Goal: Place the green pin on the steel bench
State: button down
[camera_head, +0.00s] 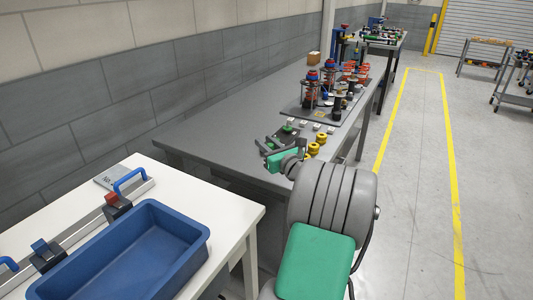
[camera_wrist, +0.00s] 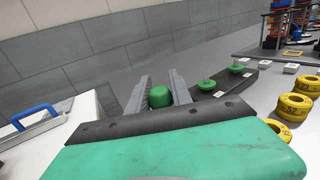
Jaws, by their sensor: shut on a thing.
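My gripper (camera_head: 267,146) is shut on a green pin, just above the near part of the grey steel bench (camera_head: 225,118). In the wrist view the green pin (camera_wrist: 160,97) shows as a rounded green top between the two grey fingers of my gripper (camera_wrist: 159,80); its lower part is hidden. Two other green pieces with knobs, one nearer (camera_wrist: 206,85) and one farther (camera_wrist: 236,69), stand on or beside a dark strip on the bench to the right. I cannot tell whether the held pin touches the bench.
Yellow rings (camera_head: 314,149) and small white blocks (camera_head: 318,126) lie right of my gripper. A dark fixture plate (camera_head: 300,110) with red and black parts stands farther back. A white table with a blue bin (camera_head: 200,229) is at near left. The bench's left part is clear.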

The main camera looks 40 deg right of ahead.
jog(key=shift+f, duration=1.6)
jog(key=shift+f, duration=0.15)
jog(key=c, duration=1.1)
grip_release()
jog(key=shift+c, duration=0.2)
jog(key=shift+r, duration=0.2)
jog(key=v, duration=1.2)
